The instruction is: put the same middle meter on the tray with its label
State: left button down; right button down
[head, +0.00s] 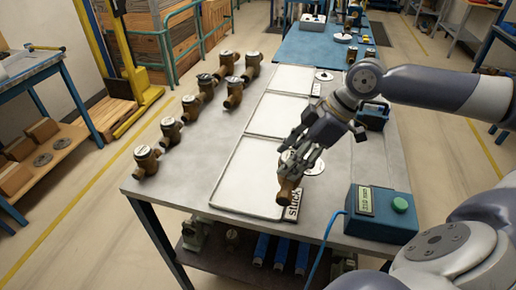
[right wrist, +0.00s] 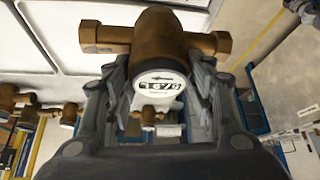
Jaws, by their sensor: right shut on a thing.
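My right gripper (head: 290,176) is shut on a brass meter (head: 286,190), over the right edge of the near tray, close to a label reading STUCK (head: 293,206). In the right wrist view the same meter (right wrist: 158,45) sits between the fingers, its white dial (right wrist: 160,84) with dark digits and an arrow facing the camera. Whether it touches the tray is unclear. The near white tray (head: 243,175) looks otherwise empty. The middle tray (head: 278,115) and far tray (head: 294,79) behind it are empty. My left gripper is not in view.
Several brass meters, including a near one (head: 147,160), stand on the table's left side. A blue box (head: 381,215) with a display and green button stands at the front right. A round plate (head: 314,163) lies beside the gripper. A blue table (head: 325,45) continues behind.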

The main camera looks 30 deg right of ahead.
jog(key=shift+w+a+f+p, duration=0.3)
jog(key=shift+w+f+p, duration=0.45)
jog(key=shift+w, duration=1.1)
jog(key=shift+w+a+f+p, duration=0.25)
jog(key=shift+w+f+p, duration=0.5)
jog(key=shift+w, duration=1.1)
jog(key=shift+w+a+f+p, duration=0.3)
jog(key=shift+w+f+p, duration=0.45)
jog(key=shift+w, duration=1.1)
jog(key=c, duration=0.7)
grip_release()
jog(key=shift+s, duration=0.1)
jog(key=b+v, duration=0.1)
jog(key=v, duration=1.1)
jog(key=shift+a, duration=0.1)
